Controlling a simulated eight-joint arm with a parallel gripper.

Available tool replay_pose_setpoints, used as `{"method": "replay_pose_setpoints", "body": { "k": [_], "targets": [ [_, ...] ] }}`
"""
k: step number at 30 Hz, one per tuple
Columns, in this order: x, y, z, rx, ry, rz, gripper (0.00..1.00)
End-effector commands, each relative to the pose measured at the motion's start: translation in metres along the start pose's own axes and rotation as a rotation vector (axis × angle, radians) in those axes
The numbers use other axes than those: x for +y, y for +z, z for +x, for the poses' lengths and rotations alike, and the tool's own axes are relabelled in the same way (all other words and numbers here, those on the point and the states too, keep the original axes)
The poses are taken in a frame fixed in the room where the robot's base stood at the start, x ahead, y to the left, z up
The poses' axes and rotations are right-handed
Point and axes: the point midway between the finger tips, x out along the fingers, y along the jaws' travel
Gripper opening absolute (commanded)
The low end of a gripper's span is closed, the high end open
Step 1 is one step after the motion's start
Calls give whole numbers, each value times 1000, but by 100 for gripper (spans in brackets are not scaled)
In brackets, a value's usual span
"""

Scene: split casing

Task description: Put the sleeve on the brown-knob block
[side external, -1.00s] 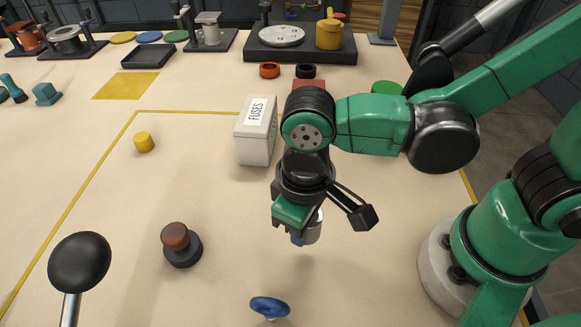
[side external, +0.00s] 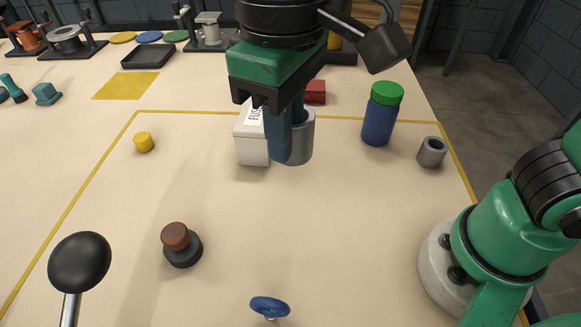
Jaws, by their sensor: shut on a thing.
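The brown-knob block (side external: 182,247) stands upright on the table at lower left, a dark round base with a brown knob on top. My gripper (side external: 288,140) is at upper centre, pointing down, with its fingers shut on a grey cylindrical sleeve (side external: 303,142). The sleeve hangs upright, partly hidden by a blue finger. It is in the air, to the right of the block and apart from it, and overlaps the fuses box in the picture.
The white fuses box (side external: 253,148) stands behind my gripper. A green-lidded blue jar (side external: 379,115) and a short grey hollow cylinder (side external: 432,152) stand at right. A yellow piece (side external: 144,142), a blue knob (side external: 269,306) and a black round-headed object (side external: 79,262) surround the clear middle.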

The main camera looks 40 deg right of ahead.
Motion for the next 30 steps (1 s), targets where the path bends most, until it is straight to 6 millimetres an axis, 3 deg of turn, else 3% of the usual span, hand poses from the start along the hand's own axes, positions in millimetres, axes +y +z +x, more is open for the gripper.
{"method": "replay_pose_setpoints", "body": {
  "k": [5, 9, 15, 21, 30],
  "targets": [
    [-23, -43, 4, 0, 0, -86, 0],
    [-43, -78, 17, 0, 0, -163, 0],
    [-66, -116, 42, 0, 0, -251, 0],
    [-78, -132, 58, 0, 0, -299, 0],
    [-80, -135, 101, 1, 0, -307, 0]
  ]
}}
